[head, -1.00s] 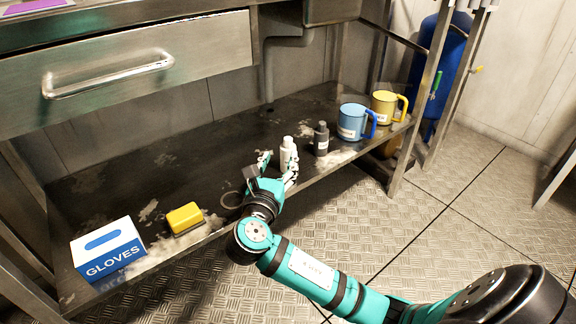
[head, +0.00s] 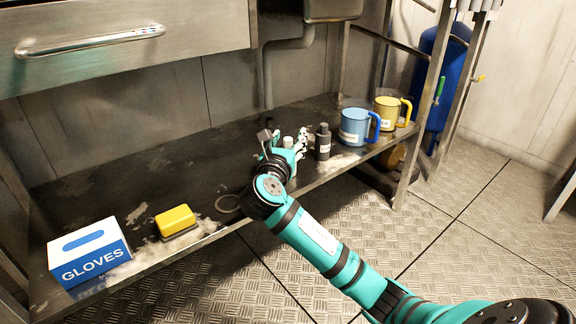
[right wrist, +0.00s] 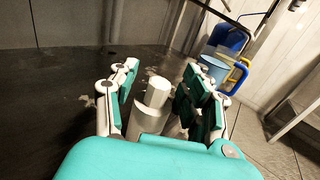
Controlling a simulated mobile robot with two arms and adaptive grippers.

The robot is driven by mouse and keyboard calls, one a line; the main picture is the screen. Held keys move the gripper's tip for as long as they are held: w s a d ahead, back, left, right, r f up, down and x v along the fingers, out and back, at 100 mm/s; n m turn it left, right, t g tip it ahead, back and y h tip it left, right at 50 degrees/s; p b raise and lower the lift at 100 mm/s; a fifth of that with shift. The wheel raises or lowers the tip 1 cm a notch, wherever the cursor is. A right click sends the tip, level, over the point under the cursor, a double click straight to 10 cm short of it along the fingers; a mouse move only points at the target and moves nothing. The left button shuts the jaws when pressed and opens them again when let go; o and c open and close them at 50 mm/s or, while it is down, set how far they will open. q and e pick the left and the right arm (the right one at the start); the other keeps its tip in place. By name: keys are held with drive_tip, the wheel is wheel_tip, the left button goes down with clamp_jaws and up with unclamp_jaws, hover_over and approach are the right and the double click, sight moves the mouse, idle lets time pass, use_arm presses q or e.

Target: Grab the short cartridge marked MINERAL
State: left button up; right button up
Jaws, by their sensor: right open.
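A white cartridge (head: 288,143) stands upright on the low metal shelf, mostly hidden by my right gripper in the head view. My right gripper (head: 284,138) is open, its fingers on either side of this cartridge. In the right wrist view the white cartridge (right wrist: 150,105) stands between the open fingers (right wrist: 160,75), with gaps visible beside it. A dark grey cartridge (head: 322,143) with a white label stands just to the right, outside the fingers. No label wording on either cartridge is readable. My left gripper is not in view.
A blue mug (head: 354,126) and a yellow mug (head: 387,112) stand at the shelf's right end, near a metal leg. A yellow sponge (head: 175,220), a ring (head: 228,203) and a GLOVES box (head: 89,255) lie left. A drawer (head: 120,45) overhangs the shelf.

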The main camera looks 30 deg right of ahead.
clamp_jaws()
idle(0.7)
